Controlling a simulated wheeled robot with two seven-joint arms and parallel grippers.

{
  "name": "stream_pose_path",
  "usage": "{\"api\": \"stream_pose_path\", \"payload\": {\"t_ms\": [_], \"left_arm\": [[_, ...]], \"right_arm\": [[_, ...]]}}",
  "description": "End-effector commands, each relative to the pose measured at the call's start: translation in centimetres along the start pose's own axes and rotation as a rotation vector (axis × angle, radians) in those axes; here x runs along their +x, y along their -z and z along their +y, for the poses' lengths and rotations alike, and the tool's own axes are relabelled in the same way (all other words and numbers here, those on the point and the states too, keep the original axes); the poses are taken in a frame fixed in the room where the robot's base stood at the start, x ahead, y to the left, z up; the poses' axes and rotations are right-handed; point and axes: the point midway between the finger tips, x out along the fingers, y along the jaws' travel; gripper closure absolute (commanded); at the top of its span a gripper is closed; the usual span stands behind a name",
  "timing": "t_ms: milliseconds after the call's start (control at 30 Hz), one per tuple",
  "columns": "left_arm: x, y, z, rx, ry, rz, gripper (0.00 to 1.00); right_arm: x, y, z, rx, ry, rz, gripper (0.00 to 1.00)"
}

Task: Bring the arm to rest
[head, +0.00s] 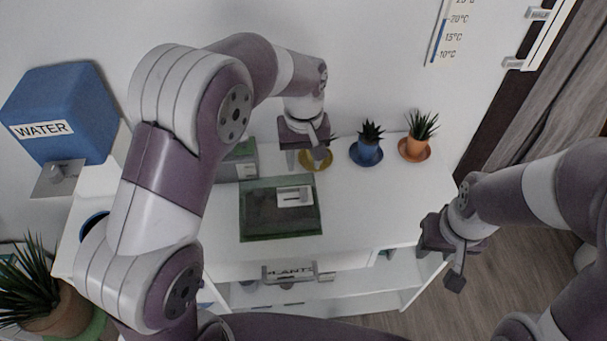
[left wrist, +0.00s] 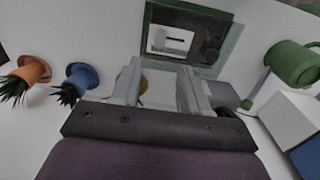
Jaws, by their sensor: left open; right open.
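My left arm reaches in from the left over the white shelf desk (head: 360,205). My left gripper (head: 304,158) points down near the desk's back edge, open, above or beside a yellow saucer (head: 325,163). In the left wrist view its fingers (left wrist: 160,92) are apart with nothing held between them, and the saucer (left wrist: 122,84) is partly hidden behind one finger. My right gripper (head: 441,262) is open and empty, off the desk's right front side above the floor.
A blue water tank (head: 65,105) and a large plant (head: 45,300) stand left. A green watering can (left wrist: 292,64) shows in the wrist view.

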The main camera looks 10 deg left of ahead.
Motion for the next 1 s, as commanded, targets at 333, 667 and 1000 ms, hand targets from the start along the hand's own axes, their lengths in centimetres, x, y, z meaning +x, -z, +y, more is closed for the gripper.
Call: {"api": "stream_pose_path", "payload": {"t_ms": [333, 667, 1000], "left_arm": [[-1.5, 0.0, 0.0, 0.0, 0.0, 0.0, 0.55], [-1.4, 0.2, 0.1, 0.029, -0.005, 0.009, 0.55], [2.0, -7.9, -8.3, 0.381, -0.024, 0.091, 0.55]], "right_arm": [[-0.4, 0.1, 0.0, 0.0, 0.0, 0.0, 0.57], [-0.4, 0.1, 0.0, 0.0, 0.0, 0.0, 0.57], [-0.4, 0.1, 0.0, 0.0, 0.0, 0.0, 0.57]]}}
